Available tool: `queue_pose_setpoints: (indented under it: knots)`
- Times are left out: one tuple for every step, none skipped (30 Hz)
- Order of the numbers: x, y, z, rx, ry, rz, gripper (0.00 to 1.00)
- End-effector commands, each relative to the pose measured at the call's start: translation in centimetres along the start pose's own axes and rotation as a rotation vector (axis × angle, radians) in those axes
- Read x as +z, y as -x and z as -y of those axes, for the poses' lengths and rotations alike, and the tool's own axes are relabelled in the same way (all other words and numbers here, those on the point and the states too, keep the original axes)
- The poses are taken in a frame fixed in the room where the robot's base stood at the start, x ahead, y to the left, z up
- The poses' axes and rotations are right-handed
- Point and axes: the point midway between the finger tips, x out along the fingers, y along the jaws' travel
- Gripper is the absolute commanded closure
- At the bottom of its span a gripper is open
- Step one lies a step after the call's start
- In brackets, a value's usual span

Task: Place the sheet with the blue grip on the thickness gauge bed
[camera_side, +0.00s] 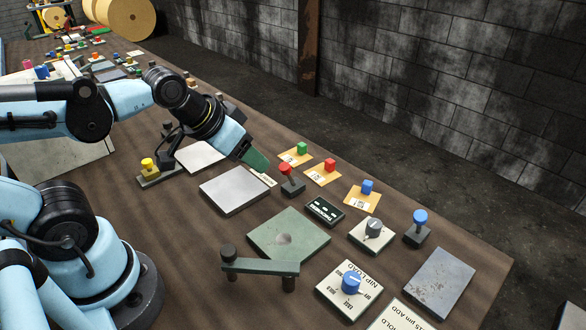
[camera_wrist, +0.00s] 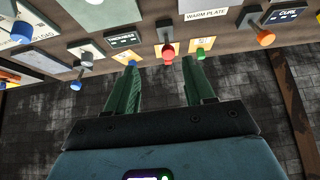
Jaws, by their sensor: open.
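The sheet with the blue grip (camera_side: 367,187) is a small tan card with a white label, lying flat on the table. It is the nearest of three such cards in the side view. In the wrist view, a bit of its tan surface (camera_wrist: 124,57) shows by the left fingertip, with its grip mostly hidden. The thickness gauge bed (camera_side: 288,236) appears to be the bare grey-green plate, beside a dark THICKNESS display (camera_side: 324,210). My gripper (camera_side: 260,166) is open and empty, above the table left of the cards. Its green fingers (camera_wrist: 160,66) stand apart.
Cards with a green grip (camera_side: 302,148) and a red grip (camera_side: 330,165) lie nearby. A red-topped lever (camera_side: 290,175) and a blue-topped lever (camera_side: 420,218) stand up. A green bar on posts (camera_side: 260,266) stands before the bed. The floor beyond the table is clear.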

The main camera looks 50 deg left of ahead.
Motion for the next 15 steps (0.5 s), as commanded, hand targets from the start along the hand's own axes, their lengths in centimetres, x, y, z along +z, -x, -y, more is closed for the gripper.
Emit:
queue_pose_setpoints:
  knots:
    - [-0.6,0.1,-0.1,0.002,0.004,0.008,0.47]
    - [-1.1,0.2,-0.2,0.004,0.008,0.016,0.47]
    - [-1.8,0.3,-0.4,0.006,0.014,0.029,0.47]
    - [-2.4,0.4,-0.5,0.008,0.020,0.041,0.47]
    - [-3.1,0.5,-0.6,0.010,0.028,0.053,0.47]
    - [-4.1,0.5,-0.9,0.012,0.036,0.072,0.47]
    - [-4.8,0.5,-1.1,0.014,0.044,0.086,0.47]
    - [-5.5,0.5,-1.2,0.015,0.051,0.102,0.47]
    - [-6.5,0.4,-1.5,0.016,0.062,0.121,0.47]
    - [-7.2,0.3,-1.7,0.017,0.070,0.136,0.47]
    - [-7.9,0.2,-1.9,0.017,0.077,0.150,0.47]
    - [-8.8,0.0,-2.2,0.017,0.087,0.170,0.47]
    - [-9.5,-0.2,-2.4,0.018,0.094,0.184,0.47]
    - [-10.1,-0.4,-2.6,0.017,0.101,0.200,0.47]
    - [-10.9,-0.7,-3.0,0.016,0.111,0.219,0.47]
